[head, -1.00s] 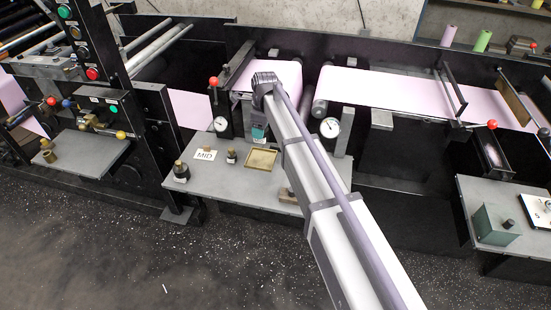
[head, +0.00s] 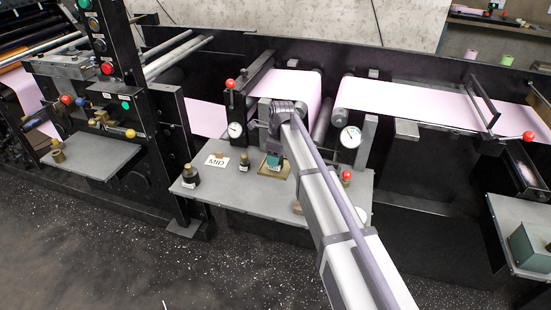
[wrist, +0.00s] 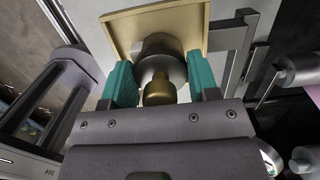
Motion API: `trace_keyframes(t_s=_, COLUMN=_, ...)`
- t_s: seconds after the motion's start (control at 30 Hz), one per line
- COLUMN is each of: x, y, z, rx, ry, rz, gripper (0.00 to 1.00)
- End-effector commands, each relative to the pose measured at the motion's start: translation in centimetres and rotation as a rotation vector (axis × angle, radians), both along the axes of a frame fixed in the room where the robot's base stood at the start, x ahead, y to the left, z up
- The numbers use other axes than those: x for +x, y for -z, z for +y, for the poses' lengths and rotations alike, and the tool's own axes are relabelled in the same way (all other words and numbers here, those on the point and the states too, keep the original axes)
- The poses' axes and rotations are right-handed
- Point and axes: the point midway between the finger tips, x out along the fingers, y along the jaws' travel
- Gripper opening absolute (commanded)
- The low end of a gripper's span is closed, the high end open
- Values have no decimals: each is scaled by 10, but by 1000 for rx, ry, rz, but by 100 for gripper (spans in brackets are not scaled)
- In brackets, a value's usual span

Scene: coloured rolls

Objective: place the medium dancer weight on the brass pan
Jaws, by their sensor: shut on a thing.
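The brass pan (head: 290,163) is a shallow square tray on the grey table, partly hidden by my gripper in the head view. In the wrist view the pan (wrist: 118,38) lies beyond the fingertips. My gripper (wrist: 159,82) has teal fingers shut on a dark grey weight (wrist: 170,66) with a brass knob, taken as the medium dancer weight. The weight is upright over the pan. I cannot tell whether its base touches the pan. A MID card (head: 216,162) stands left of the pan.
A larger dark weight (head: 190,177) stands at the table's left, and a small one (head: 244,163) stands just left of the pan. Dial gauges (head: 350,137) and red-knobbed levers (head: 231,84) rise behind. A second grey table (head: 95,155) is further left.

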Motion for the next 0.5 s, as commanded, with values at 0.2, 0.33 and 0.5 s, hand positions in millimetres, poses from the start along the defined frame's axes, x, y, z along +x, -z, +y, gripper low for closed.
trace_keyframes(t_s=0.2, x=0, y=3, z=0, rx=0, ry=0, rz=0, gripper=62)
trace_keyframes(t_s=0.33, x=0, y=3, z=0, rx=0, ry=0, rz=0, gripper=75)
trace_keyframes(t_s=0.5, x=0, y=3, z=0, rx=0, ry=0, rz=0, gripper=80)
